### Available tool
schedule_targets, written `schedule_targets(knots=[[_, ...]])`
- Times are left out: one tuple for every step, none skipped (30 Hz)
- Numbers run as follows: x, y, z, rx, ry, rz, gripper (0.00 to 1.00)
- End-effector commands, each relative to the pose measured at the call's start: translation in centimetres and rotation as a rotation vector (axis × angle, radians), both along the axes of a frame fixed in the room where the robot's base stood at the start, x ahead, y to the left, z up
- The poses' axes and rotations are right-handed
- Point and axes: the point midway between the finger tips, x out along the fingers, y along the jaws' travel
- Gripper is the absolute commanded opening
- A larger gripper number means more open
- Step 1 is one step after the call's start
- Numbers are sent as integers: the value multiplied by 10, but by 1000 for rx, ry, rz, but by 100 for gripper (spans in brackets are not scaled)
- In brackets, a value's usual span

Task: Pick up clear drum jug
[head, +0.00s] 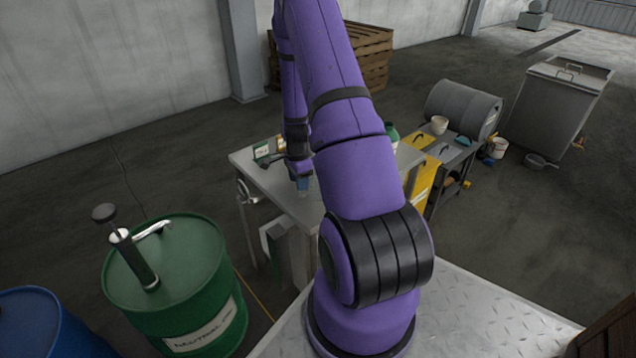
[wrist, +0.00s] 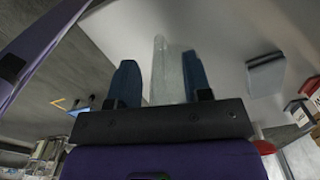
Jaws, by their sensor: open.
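A clear, see-through object that looks like the drum jug (wrist: 168,78) shows in the wrist view, between the two blue fingers of my gripper (wrist: 158,70). It appears close to the right finger, with a gap to the left one. Whether either finger touches it I cannot tell. In the head view my gripper (head: 303,183) is low over the pale table (head: 285,203), pointing down. My arm covers much of the table there, and the jug is hardly visible in that view. The jaws are open.
A green drum (head: 175,285) with a pump on top stands left of the table, and a blue drum (head: 45,325) is at the lower left. A low bench (head: 445,165) with several items and a grey barrel (head: 462,108) are at the right. Small boxes (head: 264,150) lie near the table's back-left edge.

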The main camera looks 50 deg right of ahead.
Motion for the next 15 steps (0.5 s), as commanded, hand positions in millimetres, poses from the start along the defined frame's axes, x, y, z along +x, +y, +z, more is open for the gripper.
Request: schedule_targets(knots=[[0, 0, 0, 0, 0, 0, 45], [0, 0, 0, 0, 0, 0, 45], [0, 0, 0, 0, 0, 0, 38], [0, 0, 0, 0, 0, 0, 31], [0, 0, 0, 0, 0, 0, 24], [0, 0, 0, 0, 0, 0, 15], [0, 0, 0, 0, 0, 0, 8], [0, 0, 0, 0, 0, 1, 2], [0, 0, 0, 0, 0, 1, 0], [0, 0, 0, 0, 0, 0, 0], [0, 0, 0, 0, 0, 1, 0], [0, 0, 0, 0, 0, 1, 0], [0, 0, 0, 0, 0, 1, 0], [0, 0, 0, 0, 0, 1, 0], [0, 0, 0, 0, 0, 1, 0]])
